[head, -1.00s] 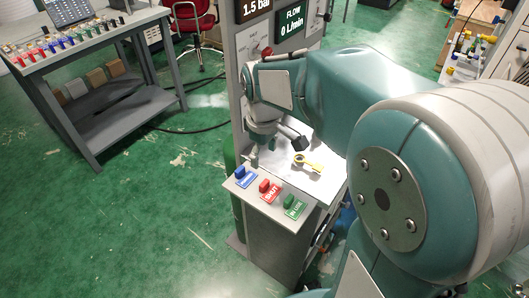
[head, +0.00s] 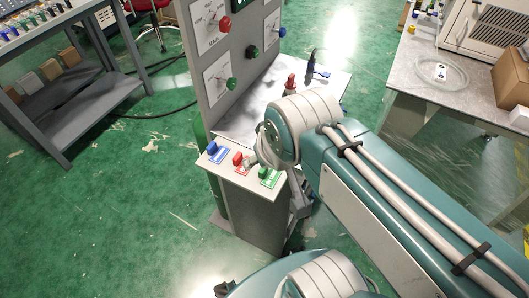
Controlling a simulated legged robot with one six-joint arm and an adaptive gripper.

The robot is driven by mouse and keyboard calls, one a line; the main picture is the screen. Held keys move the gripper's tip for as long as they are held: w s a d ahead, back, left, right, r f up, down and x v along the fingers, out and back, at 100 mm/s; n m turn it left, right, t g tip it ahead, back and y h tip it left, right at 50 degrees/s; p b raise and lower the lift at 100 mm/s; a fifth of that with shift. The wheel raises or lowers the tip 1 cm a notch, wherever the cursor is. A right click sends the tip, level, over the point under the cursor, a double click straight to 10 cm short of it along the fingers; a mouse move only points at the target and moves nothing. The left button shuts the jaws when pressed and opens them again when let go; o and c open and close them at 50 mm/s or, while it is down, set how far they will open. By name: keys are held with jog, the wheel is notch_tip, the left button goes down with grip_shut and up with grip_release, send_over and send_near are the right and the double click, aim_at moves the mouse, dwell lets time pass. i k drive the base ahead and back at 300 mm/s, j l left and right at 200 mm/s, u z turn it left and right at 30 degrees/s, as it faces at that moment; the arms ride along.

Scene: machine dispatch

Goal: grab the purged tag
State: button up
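Three coloured pieces with lettered labels sit in a row on the sloped front ledge of the grey station: a blue one (head: 215,152) at left, a red one (head: 239,160) in the middle and a green one (head: 269,177) at right. The lettering is too small to read now, so I cannot tell which is the purged tag. My gripper (head: 252,158) shows only as a small grey part beside the red piece, below my pale wrist. Its fingers are mostly hidden, and I cannot see whether they hold anything.
The station's upright panel (head: 213,55) with red and green knobs stands behind the ledge. A red-topped item (head: 290,85) and a small blue item (head: 322,73) are on its shelf. A bench (head: 385,85) stands at right, a grey table (head: 75,37) at left. Green floor is open at left.

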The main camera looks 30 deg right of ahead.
aim_at(217, 154)
jog(key=j+z, duration=0.4)
jog(key=j, duration=0.55)
jog(key=i+j+z, duration=0.15)
jog(key=j, duration=0.15)
jog(key=i+j+z, duration=0.1)
jog(key=j, duration=0.25)
